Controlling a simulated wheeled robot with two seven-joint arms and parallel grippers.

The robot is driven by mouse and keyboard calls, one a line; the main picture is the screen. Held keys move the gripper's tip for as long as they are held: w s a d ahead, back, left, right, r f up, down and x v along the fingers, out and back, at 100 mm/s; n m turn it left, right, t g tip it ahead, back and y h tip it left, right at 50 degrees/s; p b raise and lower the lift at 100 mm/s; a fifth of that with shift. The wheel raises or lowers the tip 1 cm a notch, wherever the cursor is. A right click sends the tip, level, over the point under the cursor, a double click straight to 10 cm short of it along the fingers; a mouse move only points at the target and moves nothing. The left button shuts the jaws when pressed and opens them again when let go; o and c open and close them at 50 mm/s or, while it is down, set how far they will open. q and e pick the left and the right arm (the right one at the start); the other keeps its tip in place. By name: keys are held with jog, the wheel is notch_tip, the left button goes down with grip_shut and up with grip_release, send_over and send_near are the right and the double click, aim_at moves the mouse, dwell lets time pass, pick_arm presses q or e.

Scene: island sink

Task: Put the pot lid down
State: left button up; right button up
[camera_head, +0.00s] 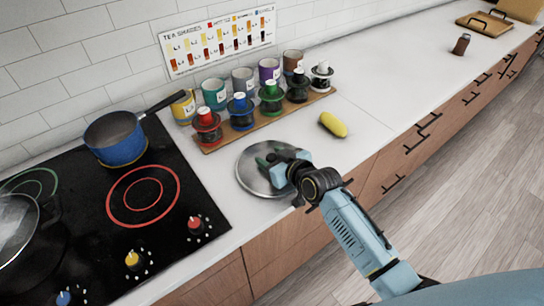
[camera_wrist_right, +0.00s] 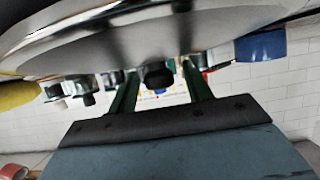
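The round metal pot lid (camera_head: 250,180) lies flat at the counter, right of the cooktop. I cannot tell whether its rim touches the counter. It also fills the top of the right wrist view (camera_wrist_right: 150,45), which appears upside down. My right gripper (camera_head: 268,161) is over the lid. In the right wrist view its green fingers (camera_wrist_right: 160,80) stand on either side of the lid's dark knob (camera_wrist_right: 158,76), with a visible gap at each side, so it looks open. My left gripper is not in view.
A wooden board (camera_head: 222,143) with several colored jars stands behind the lid, with mugs behind it. A yellow sponge (camera_head: 333,125) lies to the right. The cooktop (camera_head: 175,235) holds a blue saucepan (camera_head: 117,140) and a glass-lidded pot (camera_head: 18,228).

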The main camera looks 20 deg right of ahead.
jog(key=shift+r, duration=0.15)
jog(key=p+v, duration=0.1)
jog(key=v, duration=1.1)
